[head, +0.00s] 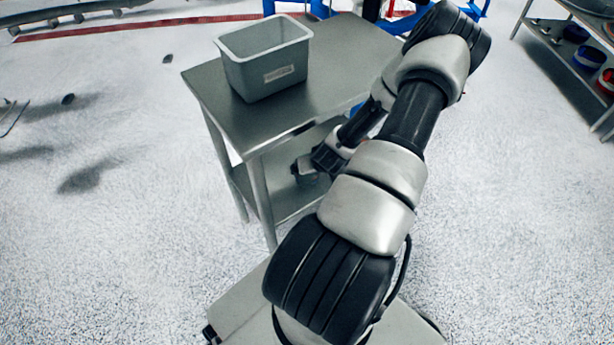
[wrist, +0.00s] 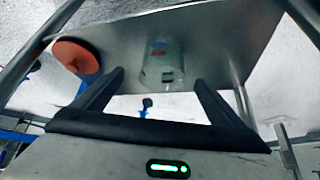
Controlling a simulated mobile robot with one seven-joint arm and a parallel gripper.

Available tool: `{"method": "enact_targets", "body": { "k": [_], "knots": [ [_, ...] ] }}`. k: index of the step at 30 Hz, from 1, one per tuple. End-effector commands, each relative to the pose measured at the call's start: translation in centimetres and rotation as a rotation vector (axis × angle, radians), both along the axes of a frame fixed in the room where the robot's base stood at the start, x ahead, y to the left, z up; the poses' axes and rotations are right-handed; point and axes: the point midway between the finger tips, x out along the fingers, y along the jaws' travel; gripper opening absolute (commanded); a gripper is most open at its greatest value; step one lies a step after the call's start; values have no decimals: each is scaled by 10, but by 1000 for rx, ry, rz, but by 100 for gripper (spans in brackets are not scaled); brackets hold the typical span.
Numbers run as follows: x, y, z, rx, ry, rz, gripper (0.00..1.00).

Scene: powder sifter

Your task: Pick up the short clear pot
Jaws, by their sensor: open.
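The short clear pot (wrist: 164,62) shows in the wrist view as a pale, see-through vessel with small red and dark marks. It is on a grey metal surface, apparently the lower shelf of the steel table. My gripper (wrist: 158,80) is open, its two dark fingers apart, with the pot ahead of the gap between the tips. Nothing shows held. In the head view my gripper (head: 308,172) is low beside the table, at the lower shelf; I cannot make out the pot there with certainty.
The steel table (head: 345,50) carries a grey bin (head: 262,75) above the lower shelf (head: 288,197). An orange round thing (wrist: 76,55) lies left of the pot in the wrist view. A rack (head: 570,50) stands far right. The floor at left is mostly open.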

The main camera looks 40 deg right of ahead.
Motion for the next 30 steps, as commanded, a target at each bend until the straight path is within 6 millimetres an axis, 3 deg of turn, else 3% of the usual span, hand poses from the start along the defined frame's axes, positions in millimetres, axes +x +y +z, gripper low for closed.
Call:
{"method": "enact_targets", "body": {
  "k": [3, 11, 20, 30],
  "knots": [
    [11, -5, -24, 2, 0, 0, 92],
    [22, -11, -40, 1, 1, 1, 92],
    [42, -16, -76, 1, 0, -2, 92],
    [48, -19, -81, 1, 1, 1, 92]
  ]
}}
